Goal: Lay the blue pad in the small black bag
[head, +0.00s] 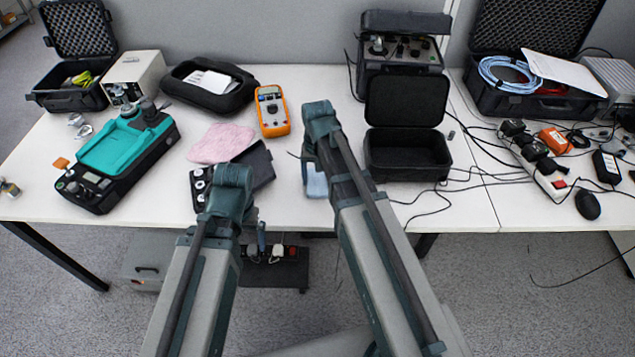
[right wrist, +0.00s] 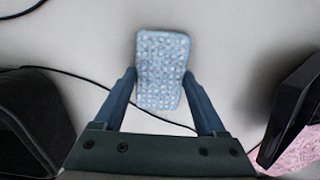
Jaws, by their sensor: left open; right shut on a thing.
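The blue pad (right wrist: 162,65), pale blue with a light dotted pattern, lies between the two fingers of my right gripper (right wrist: 160,85) in the right wrist view. The gripper is shut on its sides. In the head view the pad (head: 317,184) shows only partly beside my right arm, near the front of the table; I cannot tell its height. The small black bag (head: 408,168) stands open to the right of it, lid up, and looks empty. My left gripper (head: 254,226) is low at the table's front edge, open, its fingers mostly hidden by my arm.
A pink cloth (head: 221,142), an open dark case (head: 255,160) and an orange multimeter (head: 271,110) are left of my right arm. Black cables (head: 440,195) run near the bag's front. A black instrument case (head: 400,50) stands behind it.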

